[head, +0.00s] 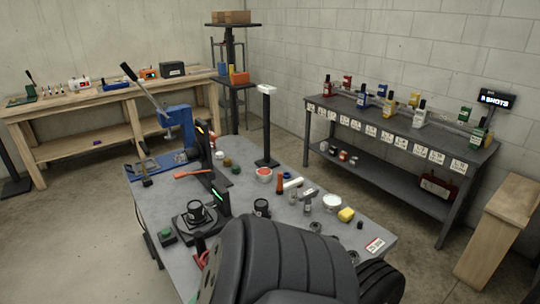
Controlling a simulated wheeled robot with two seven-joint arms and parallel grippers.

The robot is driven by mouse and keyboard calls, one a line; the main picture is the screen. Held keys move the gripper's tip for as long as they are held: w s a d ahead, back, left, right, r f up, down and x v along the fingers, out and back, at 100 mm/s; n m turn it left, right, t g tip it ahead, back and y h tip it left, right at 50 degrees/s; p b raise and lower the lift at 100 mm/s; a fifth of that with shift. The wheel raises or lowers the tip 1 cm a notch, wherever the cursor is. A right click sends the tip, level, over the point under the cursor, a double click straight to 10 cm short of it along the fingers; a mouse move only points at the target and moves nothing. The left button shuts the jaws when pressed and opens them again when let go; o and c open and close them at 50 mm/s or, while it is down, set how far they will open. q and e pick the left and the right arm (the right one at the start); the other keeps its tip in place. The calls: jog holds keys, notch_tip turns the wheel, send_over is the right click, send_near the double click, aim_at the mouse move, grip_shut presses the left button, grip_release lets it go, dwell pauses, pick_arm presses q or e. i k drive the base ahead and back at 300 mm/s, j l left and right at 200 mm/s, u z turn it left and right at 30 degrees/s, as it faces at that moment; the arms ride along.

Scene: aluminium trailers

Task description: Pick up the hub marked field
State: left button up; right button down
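I cannot make out any marking that reads "field", so I cannot tell which part is that hub. Several small round dark parts lie on the grey workbench (295,236), among them a black ringed part (262,207) and a grey ring-like part (315,227). A larger black round part (198,212) sits on a dark fixture at the bench's left side. A white label with red print (375,245) lies at the bench's right corner. Neither of my grippers shows in the head view. A large black ribbed shape at the bottom hides the bench's near part.
A blue press (178,125) with a long lever stands at the bench's far left. A dark shelf (410,153) with bottles stands right; a wooden bench (95,133) stands left.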

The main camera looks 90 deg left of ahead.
aim_at(197, 216)
jog(key=i+u, duration=0.1)
jog(key=u, duration=0.7)
